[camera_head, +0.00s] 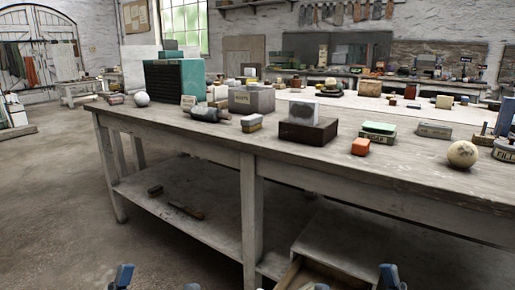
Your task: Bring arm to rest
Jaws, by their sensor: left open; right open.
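My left gripper (157,283) shows only as fingertips at the bottom edge, left of centre. Its two tips are wide apart, with nothing seen between them. My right gripper (355,282) shows the same way at the bottom edge, right of centre, with its tips apart. Most of both grippers and both arms are out of frame. Both appear low in the picture, in front of the workbench (330,165). A white sphere (142,99) rests on the bench's left part. A cream, mottled sphere (462,154) rests near its right front edge.
An open drawer (330,262) juts out below, near my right gripper. Floor at left (50,220) is clear.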

